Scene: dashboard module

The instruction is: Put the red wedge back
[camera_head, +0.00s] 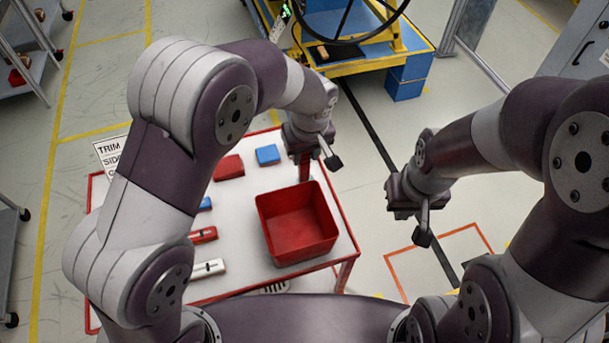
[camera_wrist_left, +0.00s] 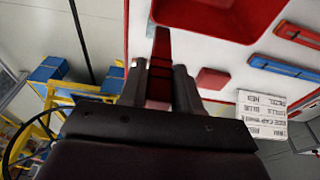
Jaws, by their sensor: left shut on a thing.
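My left gripper (camera_head: 315,147) is over the far right edge of the white table. It is shut on the red wedge, a slim tapered red piece (camera_wrist_left: 161,58) that sticks out between the fingers in the left wrist view. In the head view the wedge (camera_head: 304,168) shows just below the gripper, beside the far wall of the red bin (camera_head: 297,222). The wedge is clear of the bin's inside. My right gripper (camera_head: 422,222) hangs to the right of the table over the floor; its finger opening is not clear.
On the table (camera_head: 344,240) lie a red block (camera_head: 229,167), a blue block (camera_head: 268,154), a red piece (camera_head: 203,235) and a white piece (camera_head: 208,268). A printed sign (camera_head: 110,151) stands at the far left. A yellow and blue cart (camera_head: 410,70) is behind.

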